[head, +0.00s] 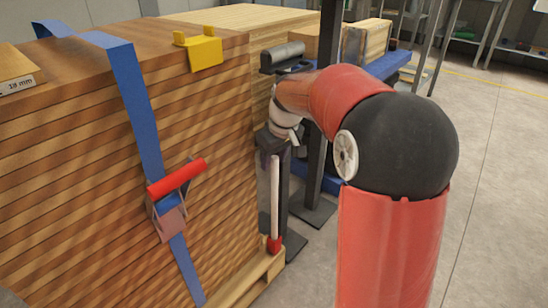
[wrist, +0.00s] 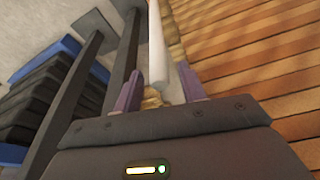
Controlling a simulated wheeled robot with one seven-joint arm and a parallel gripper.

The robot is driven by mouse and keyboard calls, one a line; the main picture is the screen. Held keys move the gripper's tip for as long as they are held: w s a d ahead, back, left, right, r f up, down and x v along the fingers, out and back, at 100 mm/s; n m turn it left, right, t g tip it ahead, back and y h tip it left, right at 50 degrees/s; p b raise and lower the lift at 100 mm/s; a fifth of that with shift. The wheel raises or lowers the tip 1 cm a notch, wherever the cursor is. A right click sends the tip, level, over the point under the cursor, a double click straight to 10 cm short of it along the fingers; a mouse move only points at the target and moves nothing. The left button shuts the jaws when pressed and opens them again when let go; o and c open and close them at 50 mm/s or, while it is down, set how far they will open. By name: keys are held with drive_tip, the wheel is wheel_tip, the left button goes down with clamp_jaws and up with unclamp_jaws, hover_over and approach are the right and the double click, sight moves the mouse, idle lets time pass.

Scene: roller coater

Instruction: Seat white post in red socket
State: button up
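The white post (head: 275,198) stands near upright at the corner of the wood stack in the head view. The red socket (head: 274,244) is at its foot, by the pallet corner. The post's lower end meets the socket's top in the picture; I cannot tell whether it is inside. My gripper (head: 273,150) is at the post's upper part, mostly dark and small there. The socket is not clear in the wrist view.
The stack of wooden boards (head: 90,140) stands close on the left, on a pallet (head: 250,283). A blue strap (head: 140,100) with a red-handled ratchet (head: 176,178) crosses it. A yellow corner guard (head: 204,52) sits on top. Dark metal uprights (head: 318,130) stand just right of the post.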

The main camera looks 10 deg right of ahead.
drive_tip(key=p+v, duration=0.2)
drive_tip(key=v, duration=0.9)
drive_tip(key=s+a+r+m+t, duration=0.1)
drive_tip(key=s+m, duration=0.1)
drive_tip(key=s, duration=1.2)
drive_tip(key=s+f+m+t, duration=0.1)
drive_tip(key=s+f, duration=0.2)
drive_tip(key=s, duration=0.3)
drive_tip(key=s+f+m+h, duration=0.1)
drive_tip(key=s+f+m, duration=0.1)
drive_tip(key=s, duration=0.4)
drive_tip(key=shift+f+t, duration=0.4)
drive_tip(key=shift+f, duration=0.35)
drive_tip(key=shift+s+a, duration=0.1)
